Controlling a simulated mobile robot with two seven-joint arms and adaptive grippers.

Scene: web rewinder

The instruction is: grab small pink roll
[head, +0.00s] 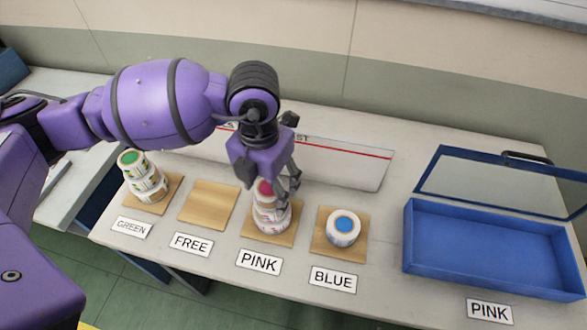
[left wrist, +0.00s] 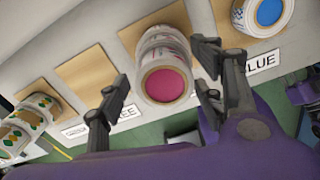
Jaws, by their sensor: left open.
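A stack of pink-cored rolls (head: 271,218) stands on the wooden square behind the PINK label. The top one, the small pink roll (head: 265,190), is partly covered by my gripper in the head view. In the left wrist view the pink core of the small pink roll (left wrist: 168,85) faces the camera. My left gripper (head: 283,190) is over the stack, pointing down, open. In the left wrist view its two fingers (left wrist: 158,95) stand on either side of the top roll, with visible gaps. Nothing is held. My right gripper is not in view.
Green-cored rolls (head: 146,182) are stacked at the left on the GREEN square. The FREE square (head: 209,205) is bare. A blue-cored roll (head: 343,227) sits on the BLUE square. An open blue case (head: 490,249) stands at right. A white panel (head: 345,165) rises behind.

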